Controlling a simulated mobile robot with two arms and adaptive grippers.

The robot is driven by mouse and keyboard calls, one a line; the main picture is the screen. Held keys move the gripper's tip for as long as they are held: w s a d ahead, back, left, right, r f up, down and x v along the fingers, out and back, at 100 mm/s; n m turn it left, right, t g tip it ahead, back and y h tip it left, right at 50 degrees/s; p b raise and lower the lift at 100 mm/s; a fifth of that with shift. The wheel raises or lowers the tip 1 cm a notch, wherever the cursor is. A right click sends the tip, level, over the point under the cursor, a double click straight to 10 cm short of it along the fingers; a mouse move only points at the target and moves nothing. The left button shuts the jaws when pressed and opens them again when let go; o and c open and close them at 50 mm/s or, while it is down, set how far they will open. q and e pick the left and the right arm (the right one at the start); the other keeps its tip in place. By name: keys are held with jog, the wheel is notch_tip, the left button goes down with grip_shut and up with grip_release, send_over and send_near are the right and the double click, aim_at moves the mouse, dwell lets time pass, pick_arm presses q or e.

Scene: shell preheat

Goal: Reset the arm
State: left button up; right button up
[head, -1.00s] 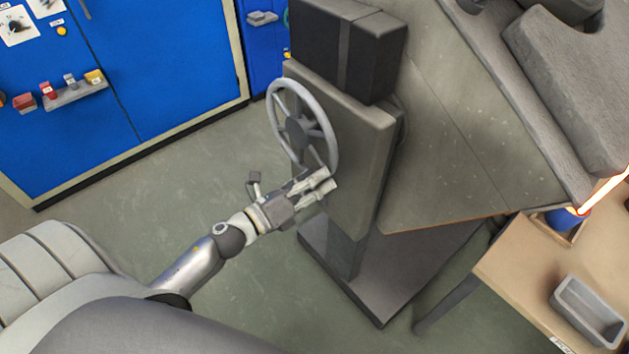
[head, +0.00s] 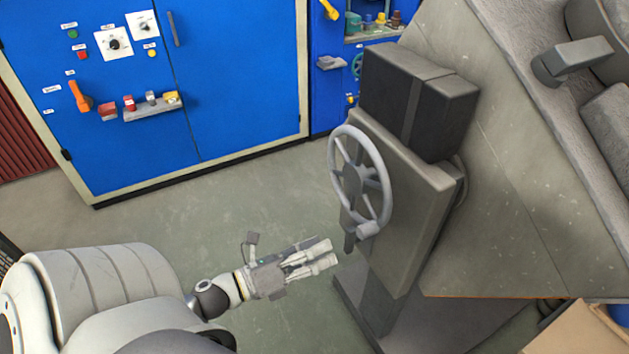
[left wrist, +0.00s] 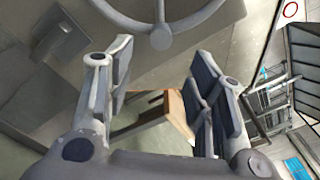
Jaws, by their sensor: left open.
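My left gripper (head: 322,256) is open and empty in the head view, to the lower left of the grey handwheel (head: 362,178) and apart from it. The handwheel has spokes and a knob at its lower rim, and is mounted on the side of a grey machine (head: 430,190). In the left wrist view, both fingers of my left gripper (left wrist: 155,85) are spread with nothing between them. My right gripper is in neither view.
A blue cabinet (head: 220,80) with switches, an orange handle (head: 80,96) and a small shelf (head: 150,112) stands at the back left. The floor between cabinet and machine is clear.

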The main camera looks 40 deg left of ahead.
pick_arm(q)
jog(key=shift+s, duration=0.2)
dwell(0.4)
jog(key=s+a+f+n+g+y, duration=0.25)
jog(key=f+n, duration=0.65)
jog(key=f, duration=0.7)
jog(key=s+a+f+n+g+y, duration=0.1)
jog(key=s+f+n+g+y, duration=0.25)
jog(key=f+n, duration=0.85)
jog(key=s+d+f+n+g, duration=0.2)
jog(key=s+f+g, duration=0.1)
jog(key=s+f, duration=0.4)
jog(key=s+d+f+n+g, duration=0.3)
jog(key=s+f, duration=0.5)
jog(key=s+d+f+n+g+p, duration=0.1)
jog(key=s+d+f+n+g, duration=0.1)
jog(key=s+f, duration=0.5)
jog(key=shift+s+d+f+n+g+y, duration=0.2)
jog(key=shift+s+d+n+g+y, duration=0.2)
jog(key=shift+s+n+g, duration=0.3)
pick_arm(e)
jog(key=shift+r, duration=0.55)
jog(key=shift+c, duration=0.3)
